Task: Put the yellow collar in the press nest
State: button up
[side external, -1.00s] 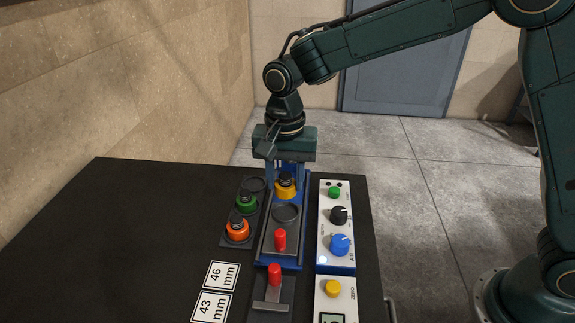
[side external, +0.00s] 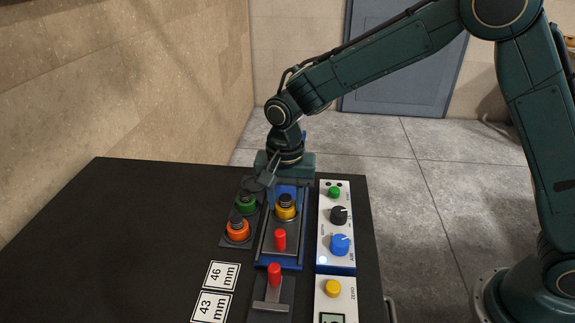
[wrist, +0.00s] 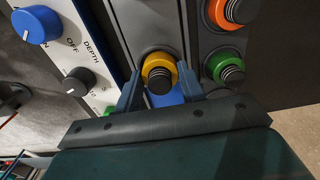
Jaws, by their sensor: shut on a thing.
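The yellow collar (side external: 286,214), with a black ribbed piece at its centre, is upright at the round press nest on the dark sliding plate (side external: 267,246). The collar covers most of the nest, and I cannot tell whether it is fully seated or just above. My gripper (side external: 286,204) points down with its blue fingers on both sides of the collar. In the wrist view the collar (wrist: 157,62) sits between the two fingertips (wrist: 160,84), and the jaws are shut on it.
A dark rack to the left holds a green collar (side external: 246,207) and an orange collar (side external: 237,233). A red handle (side external: 280,240) stands in front of the nest. The white control panel (side external: 325,226) with knobs is close on the right. Black bench is clear at far left.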

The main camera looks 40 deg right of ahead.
jog(key=shift+f, duration=0.1)
jog(key=o, duration=1.1)
notch_tip(320, 180, up, 12)
jog(key=shift+r, duration=0.15)
dwell(0.6)
